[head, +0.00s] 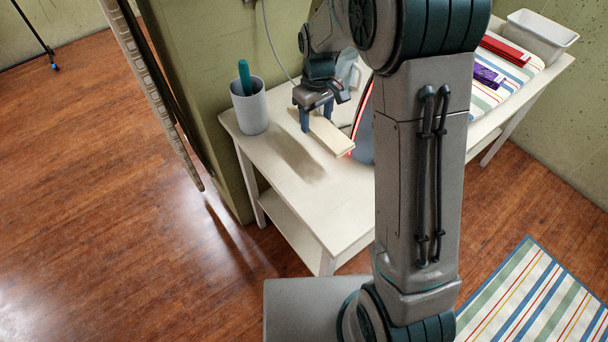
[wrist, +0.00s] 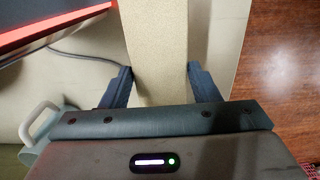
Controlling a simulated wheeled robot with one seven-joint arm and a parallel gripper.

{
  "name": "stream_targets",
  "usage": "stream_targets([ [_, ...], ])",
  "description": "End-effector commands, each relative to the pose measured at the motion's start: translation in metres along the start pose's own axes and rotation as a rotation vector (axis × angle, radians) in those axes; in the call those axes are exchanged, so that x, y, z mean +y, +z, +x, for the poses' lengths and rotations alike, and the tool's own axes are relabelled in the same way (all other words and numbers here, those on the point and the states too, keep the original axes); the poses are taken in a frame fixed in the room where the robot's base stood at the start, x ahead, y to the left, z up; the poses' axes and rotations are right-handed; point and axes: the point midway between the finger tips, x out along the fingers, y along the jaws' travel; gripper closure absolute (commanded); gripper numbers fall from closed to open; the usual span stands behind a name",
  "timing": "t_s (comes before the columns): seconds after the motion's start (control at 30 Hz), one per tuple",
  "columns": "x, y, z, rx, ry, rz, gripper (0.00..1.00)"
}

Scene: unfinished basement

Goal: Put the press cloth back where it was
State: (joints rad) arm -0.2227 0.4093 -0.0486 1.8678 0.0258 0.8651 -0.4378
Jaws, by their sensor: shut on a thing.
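A dark shadow lies on the white table (head: 325,205) below, and the cloth looks held above the top. In the wrist view the cloth (wrist: 158,45) runs up from between the fingertips of my gripper (wrist: 159,75). My arm hides part of the table in the head view.
A grey cup (head: 250,110) with a teal handle stands left. A dark, red-edged object (head: 365,130) is close right of the cloth. A translucent jug (head: 347,72) stands behind. Striped padding (head: 482,98), red (head: 506,49) and purple (head: 488,76) items and a white bin (head: 541,40) are right. The front-left tabletop is clear.

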Motion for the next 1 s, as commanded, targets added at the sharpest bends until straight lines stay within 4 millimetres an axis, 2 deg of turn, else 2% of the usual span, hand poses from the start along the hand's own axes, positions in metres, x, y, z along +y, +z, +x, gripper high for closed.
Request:
stream_targets([
  [0.3,-0.056,0.04,0.039,-0.005,-0.002,0.005,0.66],
  [0.5,-0.084,0.056,0.059,-0.004,-0.002,0.005,0.66],
  [0.67,-0.091,0.06,0.067,-0.002,-0.001,0.006,0.66],
  [0.9,-0.091,0.06,0.097,-0.005,-0.002,0.005,0.66],
  [1.0,-0.091,0.06,0.103,-0.002,-0.001,0.005,0.66],
])
